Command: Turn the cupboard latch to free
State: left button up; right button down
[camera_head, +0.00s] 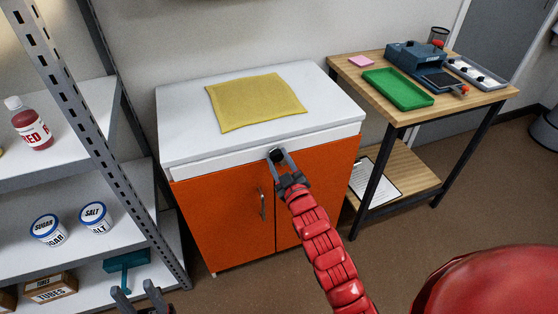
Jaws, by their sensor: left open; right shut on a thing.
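The cupboard has orange doors (225,212) and a white top (185,125). The latch (276,154) is a small dark piece at the upper front edge of the doors, mostly hidden between my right gripper's fingers. My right gripper (279,156) is shut on it, reaching up from the red arm. The turn of the latch cannot be told. A metal door handle (262,203) hangs on the left door, below and left of the gripper. Both doors look closed. My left gripper (138,294) is open and empty at the bottom edge, low in front of the shelves.
A yellow cloth (255,101) lies on the cupboard top. A grey shelf rack (90,95) with bottle, tubs and boxes stands close on the left. A wooden bench (380,104) with a green tray (398,90) and a blue device (415,55) stands right.

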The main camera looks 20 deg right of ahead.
jog(key=n+b, duration=0.1)
jog(key=n, duration=0.5)
jog(key=shift+a+f, duration=0.1)
jog(key=shift+f, duration=0.05)
jog(key=n, duration=0.6)
jog(key=shift+f, duration=0.1)
dwell(0.5)
jog(key=shift+c, duration=1.9)
grip_release()
